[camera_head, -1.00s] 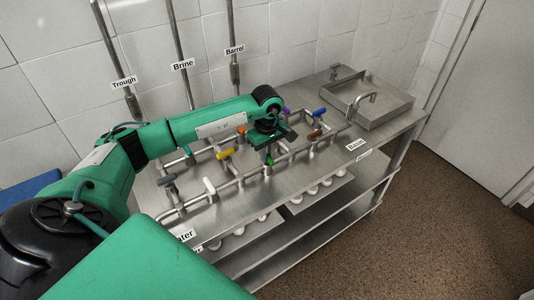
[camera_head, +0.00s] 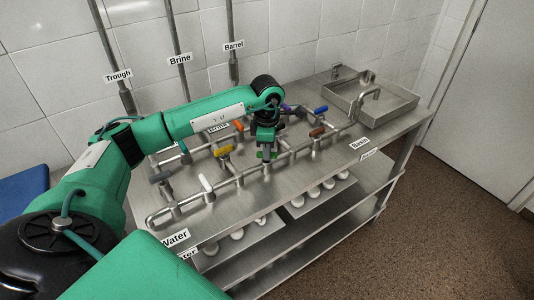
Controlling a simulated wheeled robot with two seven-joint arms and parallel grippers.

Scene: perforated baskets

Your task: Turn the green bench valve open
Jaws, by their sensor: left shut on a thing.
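The green bench valve (camera_head: 267,167) sits on the front steel pipe run near the middle of the bench. My left gripper (camera_head: 266,152) points down over it and is shut on its green handle. The jaws hide most of the handle, so its exact angle is hard to tell. My right gripper is not in view.
Other valves stand on the pipes: white (camera_head: 207,187), yellow (camera_head: 223,151), brown (camera_head: 317,133), blue (camera_head: 321,110) and grey-blue (camera_head: 161,176). A steel basin (camera_head: 395,104) is at the bench's right end. Labelled pipes (camera_head: 182,60) run up the tiled wall.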

